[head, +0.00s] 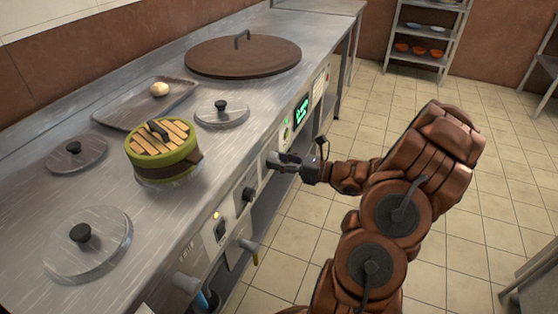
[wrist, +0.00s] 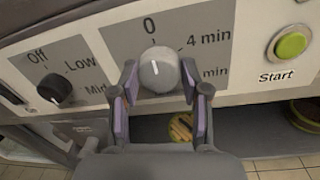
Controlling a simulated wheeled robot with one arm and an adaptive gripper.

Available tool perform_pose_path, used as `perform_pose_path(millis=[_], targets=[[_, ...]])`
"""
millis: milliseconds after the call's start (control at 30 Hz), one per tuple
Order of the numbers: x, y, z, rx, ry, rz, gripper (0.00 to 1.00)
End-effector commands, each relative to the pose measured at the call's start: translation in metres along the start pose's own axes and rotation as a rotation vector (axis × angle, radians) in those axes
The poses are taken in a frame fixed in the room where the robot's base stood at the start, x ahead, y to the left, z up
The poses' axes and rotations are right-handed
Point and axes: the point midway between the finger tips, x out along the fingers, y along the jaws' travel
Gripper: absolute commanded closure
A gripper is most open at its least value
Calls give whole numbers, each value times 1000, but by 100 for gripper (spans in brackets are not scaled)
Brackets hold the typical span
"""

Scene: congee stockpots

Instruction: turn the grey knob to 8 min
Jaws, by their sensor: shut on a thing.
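The grey knob (wrist: 159,70) is on the front panel, in the upper middle of the wrist view. Its white mark points about straight up, at the 0. The label "4 min" is at its upper right, and below that a second "min" label has its number hidden by my right finger. My gripper (wrist: 160,80) is shut on the grey knob, one finger on each side. In the head view my gripper (head: 278,161) is at the counter's front panel and hides the knob.
A black knob (wrist: 54,90) marked Off, Low, Mid is to the left, and a green Start button (wrist: 290,44) to the right. A lit green display (head: 302,111) is farther along. A green steamer (head: 165,160) and lids stand on the steel counter (head: 215,180). The tiled floor is clear.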

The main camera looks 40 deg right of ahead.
Motion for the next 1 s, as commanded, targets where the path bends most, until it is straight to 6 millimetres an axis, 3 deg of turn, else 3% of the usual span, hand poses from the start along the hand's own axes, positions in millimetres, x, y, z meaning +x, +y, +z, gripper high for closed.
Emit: perform_pose_path(millis=[367, 1000], targets=[[0, 2, 6, 96, -7, 2, 89], [0, 1, 4, 430, -27, 4, 89]])
